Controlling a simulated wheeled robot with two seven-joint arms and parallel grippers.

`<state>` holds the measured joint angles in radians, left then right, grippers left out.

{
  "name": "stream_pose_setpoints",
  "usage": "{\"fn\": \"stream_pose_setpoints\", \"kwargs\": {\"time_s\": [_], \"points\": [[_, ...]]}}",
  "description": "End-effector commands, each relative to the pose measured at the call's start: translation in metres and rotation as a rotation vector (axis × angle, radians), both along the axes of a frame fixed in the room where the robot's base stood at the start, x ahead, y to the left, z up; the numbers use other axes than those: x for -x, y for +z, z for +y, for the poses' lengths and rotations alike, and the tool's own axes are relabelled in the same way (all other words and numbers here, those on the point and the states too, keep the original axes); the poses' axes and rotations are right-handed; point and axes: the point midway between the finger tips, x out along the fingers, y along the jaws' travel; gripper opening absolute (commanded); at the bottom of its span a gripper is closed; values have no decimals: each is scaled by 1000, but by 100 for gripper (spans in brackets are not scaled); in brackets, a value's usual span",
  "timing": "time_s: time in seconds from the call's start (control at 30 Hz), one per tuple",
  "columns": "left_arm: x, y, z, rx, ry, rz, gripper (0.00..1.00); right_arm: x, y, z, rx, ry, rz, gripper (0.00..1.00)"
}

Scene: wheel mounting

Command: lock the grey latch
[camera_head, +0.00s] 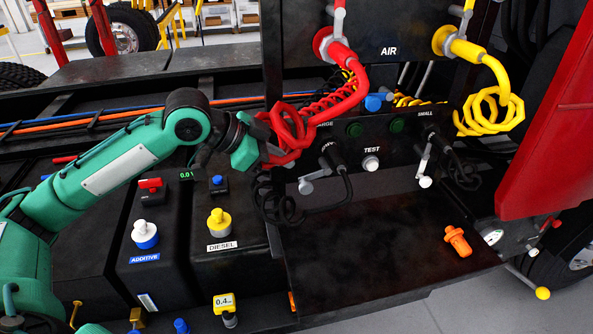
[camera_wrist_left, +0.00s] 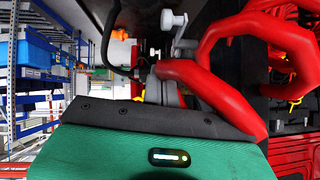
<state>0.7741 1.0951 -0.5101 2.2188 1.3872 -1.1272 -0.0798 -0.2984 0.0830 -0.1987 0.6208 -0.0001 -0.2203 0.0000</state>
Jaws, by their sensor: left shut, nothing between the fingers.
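My left gripper (camera_head: 274,157) is at the end of the green arm, just left of the left socket on the black panel, beside and partly behind the red coiled hose. Its grey fingers (camera_wrist_left: 163,88) are shut with nothing seen between them. A grey latch with a pale knob (camera_head: 306,186) is at the left socket, where a black plug (camera_head: 331,156) sits. A grey latch with a white knob shows beyond the fingers in the left wrist view (camera_wrist_left: 178,38). Another grey latch (camera_head: 424,165) hangs at the socket marked SMALL. The red hose (camera_wrist_left: 205,88) crosses close to the fingers.
A yellow coiled hose (camera_head: 491,105) hangs at the right and a red panel (camera_head: 548,125) stands beyond it. Black tanks with a white-and-blue cap (camera_head: 145,234) and a yellow cap (camera_head: 219,223) lie below the arm. An orange piece (camera_head: 458,241) rests on the dark plate.

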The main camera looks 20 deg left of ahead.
Motion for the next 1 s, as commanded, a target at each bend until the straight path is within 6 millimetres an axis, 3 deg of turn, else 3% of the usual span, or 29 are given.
{"fn": "stream_pose_setpoints", "kwargs": {"time_s": [0.17, 0.5, 1.0], "points": [[-20, -19, -22, 3, -2, 3, 0, 0, 18, -2, 2, 0, 1, 57], [-26, -58, -21, -1, 1, 2, 0, 1, 30, 0, 0, 0, 1, 57], [-28, -63, -21, 2, 0, -3, 0, 2, 29, 8, -9, 0, 2, 57]]}}
